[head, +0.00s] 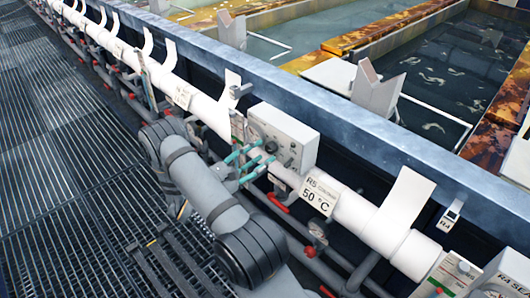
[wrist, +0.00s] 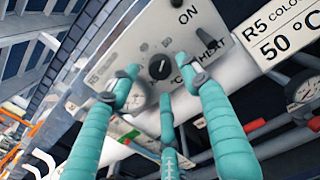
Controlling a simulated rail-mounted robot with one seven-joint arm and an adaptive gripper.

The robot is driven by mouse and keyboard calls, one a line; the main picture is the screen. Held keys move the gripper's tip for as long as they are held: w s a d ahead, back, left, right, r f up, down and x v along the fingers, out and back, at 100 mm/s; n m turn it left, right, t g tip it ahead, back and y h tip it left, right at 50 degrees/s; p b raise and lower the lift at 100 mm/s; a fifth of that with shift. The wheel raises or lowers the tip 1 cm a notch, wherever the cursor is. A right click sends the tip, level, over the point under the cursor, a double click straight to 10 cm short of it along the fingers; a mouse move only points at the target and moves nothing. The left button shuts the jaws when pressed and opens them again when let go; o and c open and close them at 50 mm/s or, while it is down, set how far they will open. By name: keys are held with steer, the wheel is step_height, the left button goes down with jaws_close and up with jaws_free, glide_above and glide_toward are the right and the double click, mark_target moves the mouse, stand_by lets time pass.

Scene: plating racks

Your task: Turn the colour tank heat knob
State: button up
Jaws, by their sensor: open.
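The colour tank control box (head: 290,128) is a pale box on the tank's side wall, near the middle of the head view. In the wrist view its face (wrist: 120,55) carries the words ON and HEAT. The black round heat knob (wrist: 158,67) with a light pointer mark sits on that face. In the head view the knob (head: 270,146) is small and close to the fingers. My gripper (head: 258,158) has teal fingers, which are open and spread around the knob in the wrist view (wrist: 160,76). I cannot tell whether any fingertip touches it.
A white sign reading R5 and 50 °C (head: 319,195) hangs right of the box. A thick white pipe (head: 350,212) and grey pipes with red-handled valves run below. The tank's blue-grey rim (head: 340,115) is behind; grating (head: 60,150) lies left.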

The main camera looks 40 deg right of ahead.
mark_target(269, 150)
steer(key=a, duration=0.9)
steer(key=shift+s, duration=0.35)
steer(key=d, duration=1.2)
steer(key=shift+w+d, duration=0.15)
steer(key=shift+w, duration=0.25)
steer(key=shift+m, duration=0.5)
steer(key=shift+w+a, duration=0.1)
steer(key=shift+a, duration=0.45)
steer(key=shift+a+b, duration=0.3)
steer(key=shift+a, duration=0.25)
